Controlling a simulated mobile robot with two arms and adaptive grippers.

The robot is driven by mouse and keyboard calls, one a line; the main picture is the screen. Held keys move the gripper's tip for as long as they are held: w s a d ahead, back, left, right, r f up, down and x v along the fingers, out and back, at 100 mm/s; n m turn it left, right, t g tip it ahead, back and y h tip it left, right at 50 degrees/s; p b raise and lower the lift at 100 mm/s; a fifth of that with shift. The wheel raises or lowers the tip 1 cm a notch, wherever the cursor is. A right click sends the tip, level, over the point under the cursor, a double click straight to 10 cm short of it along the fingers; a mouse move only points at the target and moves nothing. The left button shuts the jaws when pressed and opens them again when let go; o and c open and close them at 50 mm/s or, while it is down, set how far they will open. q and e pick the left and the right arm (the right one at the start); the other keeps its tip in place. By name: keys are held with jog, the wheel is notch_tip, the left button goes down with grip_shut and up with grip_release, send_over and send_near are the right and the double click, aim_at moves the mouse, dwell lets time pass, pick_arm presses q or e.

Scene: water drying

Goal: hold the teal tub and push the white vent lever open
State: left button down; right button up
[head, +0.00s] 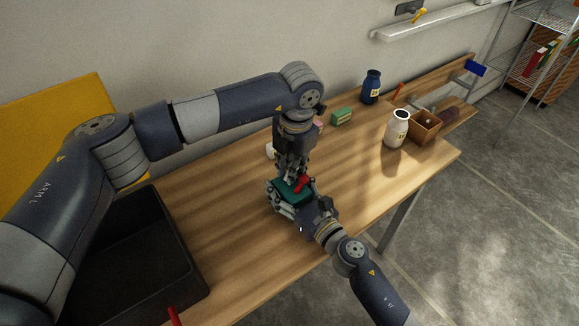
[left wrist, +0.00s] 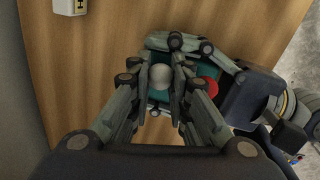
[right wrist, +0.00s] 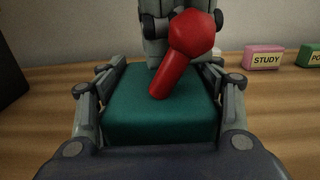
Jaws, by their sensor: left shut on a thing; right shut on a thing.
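The teal tub (right wrist: 160,118) sits low over the table between the fingers of my right gripper (right wrist: 160,90), which is shut on its sides. It shows partly in the head view (head: 293,190). A red lever (right wrist: 180,60) with a faceted knob tilts up from its top, also seen in the left wrist view (left wrist: 207,87). My left gripper (left wrist: 163,80) points down from above, its fingers closed around a pale round knob (left wrist: 160,77), which looks like the white vent lever. Its lower part is hidden. In the right wrist view the left fingers stand behind the red lever.
A black bin (head: 140,245) is at the left. A white bottle (head: 397,128), dark blue bottle (head: 371,87), green box (head: 341,116), pink box (right wrist: 263,57) and wooden box (head: 424,127) stand farther back or right. Bare tabletop (head: 365,185) lies right of the grippers.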

dwell(0.3)
pick_arm(q)
jog(key=c, duration=1.8)
grip_release()
jog(key=r, duration=0.8)
jog(key=s+r, duration=0.1)
jog(key=r, duration=0.3)
jog(key=shift+d, duration=0.4)
pick_arm(e)
jog(key=o, duration=1.3)
pick_arm(q)
jog(key=shift+f, duration=0.1)
